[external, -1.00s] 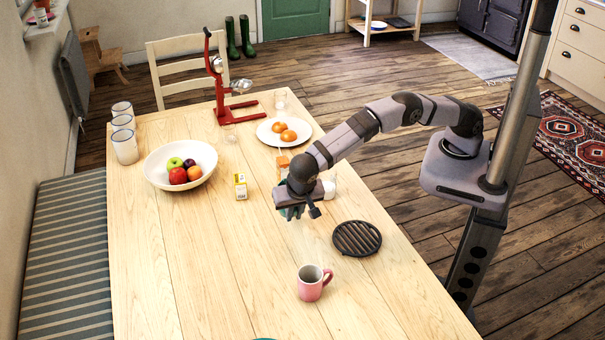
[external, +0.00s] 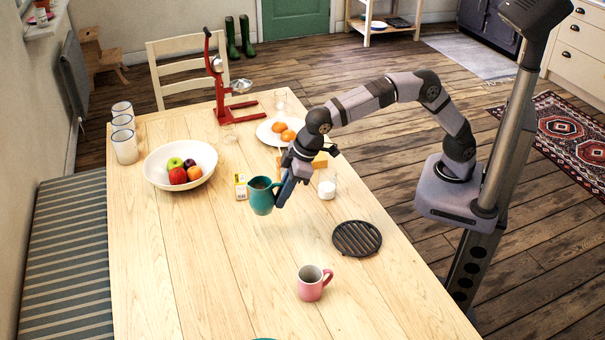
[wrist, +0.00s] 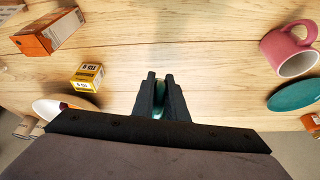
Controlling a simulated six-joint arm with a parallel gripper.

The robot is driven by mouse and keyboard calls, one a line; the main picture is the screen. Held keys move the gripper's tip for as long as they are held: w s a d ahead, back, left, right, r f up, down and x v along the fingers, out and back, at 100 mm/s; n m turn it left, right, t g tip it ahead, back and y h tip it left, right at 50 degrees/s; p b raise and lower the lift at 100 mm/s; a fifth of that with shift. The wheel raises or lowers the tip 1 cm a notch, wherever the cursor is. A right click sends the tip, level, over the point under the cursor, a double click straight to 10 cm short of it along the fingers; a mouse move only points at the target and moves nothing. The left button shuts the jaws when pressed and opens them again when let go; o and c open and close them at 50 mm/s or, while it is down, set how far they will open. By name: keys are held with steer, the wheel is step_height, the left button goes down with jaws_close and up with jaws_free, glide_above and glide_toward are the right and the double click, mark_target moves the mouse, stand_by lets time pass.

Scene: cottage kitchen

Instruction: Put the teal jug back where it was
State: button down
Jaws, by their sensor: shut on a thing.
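The teal jug (external: 261,197) is upright in the external view, held off the table over its middle, left of my gripper. My gripper (external: 282,190) is shut on the jug at its right side, where the handle is. In the wrist view my two fingertips (wrist: 161,90) are close together with a sliver of the teal jug (wrist: 160,87) between them. Most of the jug is hidden there.
A small yellow box (external: 240,187) stands just behind the jug. A glass of milk (external: 327,188), black trivet (external: 357,238) and pink mug (external: 312,284) are to the right and front. A fruit bowl (external: 157,174) is left. The front-left tabletop is clear.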

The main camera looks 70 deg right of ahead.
steer(key=shift+w+d+r+n+g+y+b, duration=0.1)
steer(key=shift+d+r+n+g+y+b, duration=0.15)
steer(key=shift+n, duration=0.35)
steer(key=shift+w+r+n+g+y+b, duration=0.15)
steer(key=shift+r+n+b, duration=0.15)
steer(key=shift+n, duration=0.3)
steer(key=shift+s+f, duration=0.1)
steer(key=shift+f, duration=3.1)
steer(key=shift+f, duration=0.1)
steer(key=shift+f+b, duration=0.3)
steer(key=shift+f, duration=1.45)
steer(key=shift+f, duration=0.1)
steer(key=c, duration=1.8)
jaws_free()
steer(key=shift+o, duration=0.2)
